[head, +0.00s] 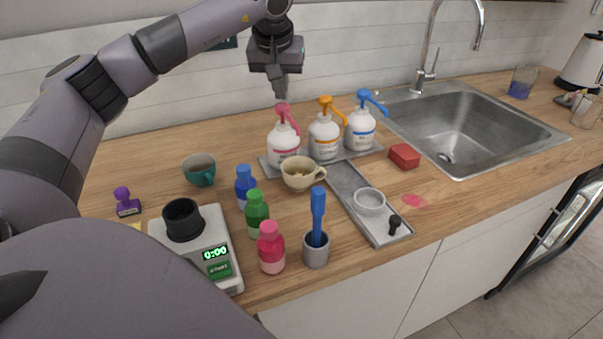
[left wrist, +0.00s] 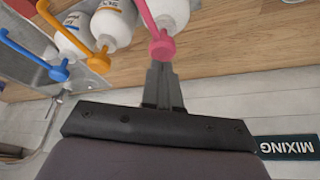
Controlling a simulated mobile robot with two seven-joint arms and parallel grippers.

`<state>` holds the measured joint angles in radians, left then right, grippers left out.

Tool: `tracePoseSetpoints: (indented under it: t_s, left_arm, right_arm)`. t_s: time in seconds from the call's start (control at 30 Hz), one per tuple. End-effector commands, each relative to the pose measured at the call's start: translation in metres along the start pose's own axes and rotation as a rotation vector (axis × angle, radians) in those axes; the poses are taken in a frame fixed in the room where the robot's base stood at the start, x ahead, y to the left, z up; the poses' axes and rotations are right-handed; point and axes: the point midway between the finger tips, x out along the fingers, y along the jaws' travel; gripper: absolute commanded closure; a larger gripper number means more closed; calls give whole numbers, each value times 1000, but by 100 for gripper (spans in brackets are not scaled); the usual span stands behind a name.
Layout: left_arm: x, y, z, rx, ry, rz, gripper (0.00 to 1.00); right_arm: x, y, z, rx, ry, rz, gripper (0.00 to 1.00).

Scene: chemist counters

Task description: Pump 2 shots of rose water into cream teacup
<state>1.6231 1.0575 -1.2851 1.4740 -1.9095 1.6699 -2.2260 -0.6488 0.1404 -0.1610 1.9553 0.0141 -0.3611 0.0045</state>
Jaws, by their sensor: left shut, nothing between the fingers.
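The bottle with the pink pump (head: 284,151) stands at the left end of a row of three white pump bottles; its label is too small to read. The cream teacup (head: 299,174) stands in front of it, below the side its pink spout points to, with something pale inside. My left gripper (head: 281,93) is shut and empty, pointing down just above the pink pump head. In the left wrist view, the shut fingers (left wrist: 162,78) are close to the pink pump head (left wrist: 162,47); whether they touch it I cannot tell. My right gripper is not in view.
A teal cup (head: 199,171), small coloured bottles (head: 257,214) and a scale (head: 217,262) are to the left and front. A sink (head: 480,120) is right.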

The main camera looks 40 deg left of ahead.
Motion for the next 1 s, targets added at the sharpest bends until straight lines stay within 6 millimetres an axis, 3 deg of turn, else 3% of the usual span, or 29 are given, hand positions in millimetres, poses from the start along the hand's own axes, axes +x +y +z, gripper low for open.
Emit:
tracePoseSetpoints:
  t_s: [0.27, 0.77, 1.0]
  left_arm:
    - [-4, 0, -2, -1, 1, 1, 100]
    - [-44, 0, -19, -1, 0, 1, 100]
    - [-56, 0, -24, 0, 1, 1, 100]
  right_arm:
    - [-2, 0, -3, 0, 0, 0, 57]
    - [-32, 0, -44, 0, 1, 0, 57]
    - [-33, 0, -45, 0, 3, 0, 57]
